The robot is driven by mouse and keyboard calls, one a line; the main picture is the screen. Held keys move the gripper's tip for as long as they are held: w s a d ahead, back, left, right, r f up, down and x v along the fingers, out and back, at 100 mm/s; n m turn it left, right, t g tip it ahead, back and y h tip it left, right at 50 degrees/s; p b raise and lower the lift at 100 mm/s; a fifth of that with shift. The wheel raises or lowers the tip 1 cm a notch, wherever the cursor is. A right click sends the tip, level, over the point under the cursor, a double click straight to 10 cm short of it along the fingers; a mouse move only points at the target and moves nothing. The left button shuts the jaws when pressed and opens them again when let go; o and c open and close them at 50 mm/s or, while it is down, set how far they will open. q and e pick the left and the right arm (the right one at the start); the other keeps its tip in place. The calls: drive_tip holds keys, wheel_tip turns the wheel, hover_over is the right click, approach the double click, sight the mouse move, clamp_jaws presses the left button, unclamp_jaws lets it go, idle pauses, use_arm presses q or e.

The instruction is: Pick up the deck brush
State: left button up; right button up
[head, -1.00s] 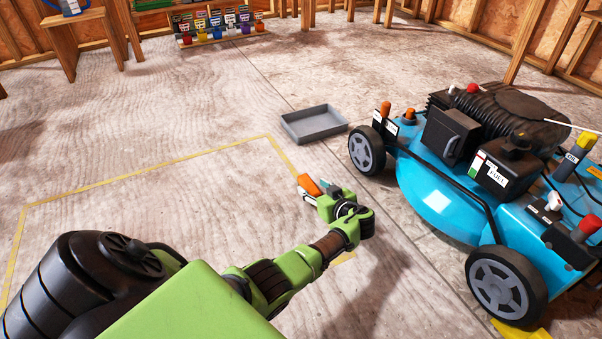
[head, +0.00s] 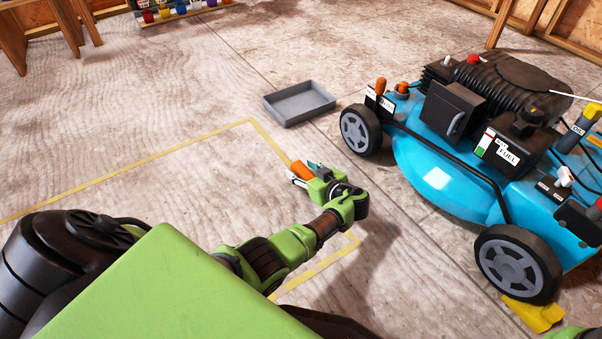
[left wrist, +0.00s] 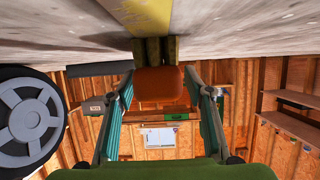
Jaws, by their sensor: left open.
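The deck brush shows as an orange block (head: 300,169) at the fingertips of my left gripper (head: 307,174) in the head view, by the yellow floor tape. In the left wrist view, which looks upside down, the orange block (left wrist: 158,86) sits between the two fingertips, with dark brownish bristles (left wrist: 153,50) on its floor side. My left gripper is open, one finger on each side of the brush. Whether the fingers touch it I cannot tell. The gripper partly hides the brush in the head view. My right gripper is not in view.
A blue mower (head: 440,180) stands close to the right of my left gripper, with a yellow wedge (head: 533,315) by its near wheel. A shallow grey tray (head: 300,103) lies on the floor beyond the gripper. The floor to the left is clear.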

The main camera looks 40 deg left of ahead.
use_arm(q)
drive_tip(key=c, duration=1.2)
drive_tip(key=shift+r, duration=0.15)
